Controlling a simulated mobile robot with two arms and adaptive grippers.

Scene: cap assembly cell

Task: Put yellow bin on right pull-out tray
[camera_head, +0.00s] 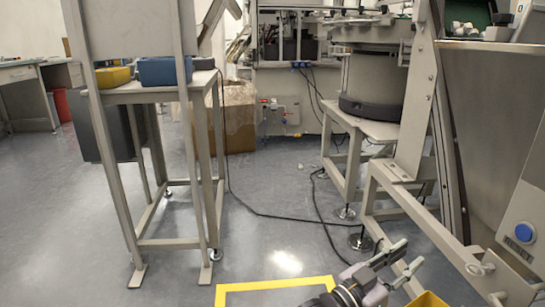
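My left gripper (413,252) is at the bottom right, its two grey fingers spread apart with nothing between them. Just below and right of it, a yellow bin-like object (428,299) is cut off by the bottom edge; I cannot tell what it rests on. The gripper looks apart from it. Another yellow bin (112,77) sits on the grey stand at the left, beside a blue bin (164,71). I cannot clearly make out the right pull-out tray. My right gripper is not in view.
The grey stand (136,178) has legs on the floor at left. A metal frame (416,215) and a panel with a blue button (524,232) stand close at right. Yellow floor tape (275,286) lies at the bottom middle. Black cables cross the otherwise open central floor.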

